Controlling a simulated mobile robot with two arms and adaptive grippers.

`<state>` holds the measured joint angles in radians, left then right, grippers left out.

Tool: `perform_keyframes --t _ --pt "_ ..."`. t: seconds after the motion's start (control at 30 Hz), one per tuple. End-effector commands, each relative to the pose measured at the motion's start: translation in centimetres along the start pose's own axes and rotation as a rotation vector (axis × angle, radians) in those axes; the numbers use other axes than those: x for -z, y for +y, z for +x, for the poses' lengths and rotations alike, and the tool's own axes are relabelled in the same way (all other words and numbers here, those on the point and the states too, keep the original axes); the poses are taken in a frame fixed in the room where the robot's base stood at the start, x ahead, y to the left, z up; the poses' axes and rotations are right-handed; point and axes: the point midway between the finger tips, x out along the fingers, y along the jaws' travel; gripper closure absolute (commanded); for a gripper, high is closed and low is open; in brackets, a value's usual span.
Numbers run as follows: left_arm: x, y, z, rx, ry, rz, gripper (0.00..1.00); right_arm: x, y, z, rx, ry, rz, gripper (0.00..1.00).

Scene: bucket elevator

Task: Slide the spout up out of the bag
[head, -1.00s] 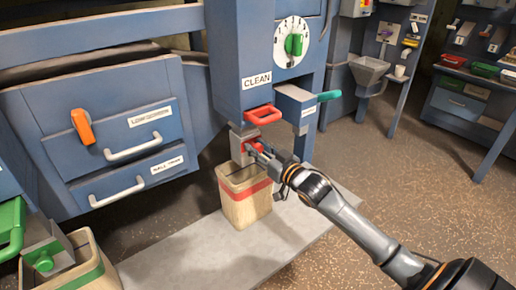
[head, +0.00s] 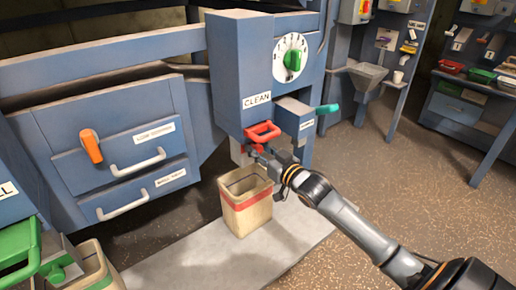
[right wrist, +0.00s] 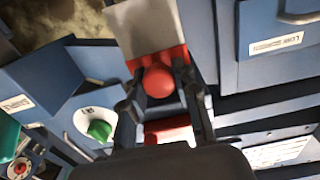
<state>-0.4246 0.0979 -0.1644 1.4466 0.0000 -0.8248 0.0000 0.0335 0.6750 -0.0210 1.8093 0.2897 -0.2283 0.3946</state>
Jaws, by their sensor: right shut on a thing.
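The grey spout (head: 237,151) hangs under the blue CLEAN housing, most of it tucked up inside. Its lower end shows just above the open mouth of the beige bag with a red band (head: 246,205); a small gap seems to show. The bag stands upright. My right gripper (head: 256,149) is shut on the spout's red knob, close below the red handle (head: 263,132). In the right wrist view the round red knob (right wrist: 158,80) sits between my fingers, with the grey spout (right wrist: 146,26) beyond it. My left gripper is not in view.
The bag stands on a pale slab (head: 200,262). A teal handle (head: 328,109) sticks out right of the housing. A green handle (head: 20,250) and another bag (head: 92,270) are at the lower left. Blue drawers stand at left; the floor at right is open.

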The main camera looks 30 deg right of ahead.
Motion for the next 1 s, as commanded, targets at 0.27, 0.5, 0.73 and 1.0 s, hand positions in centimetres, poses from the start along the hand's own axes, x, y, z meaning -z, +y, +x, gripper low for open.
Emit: perform_keyframes --t 0.27,0.5,0.73,1.0 --pt "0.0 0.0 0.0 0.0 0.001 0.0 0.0 0.9 0.2 0.1 -0.001 0.017 -0.003 1.0" --pt "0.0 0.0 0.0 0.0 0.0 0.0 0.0 0.6 0.1 0.1 -0.001 0.012 -0.002 0.47" --pt "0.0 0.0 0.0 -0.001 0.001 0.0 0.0 0.4 0.1 -0.1 -0.001 0.007 -0.001 0.47" --pt "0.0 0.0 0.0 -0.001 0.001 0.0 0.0 0.2 0.1 -3.4 0.0 0.003 -0.002 0.47"
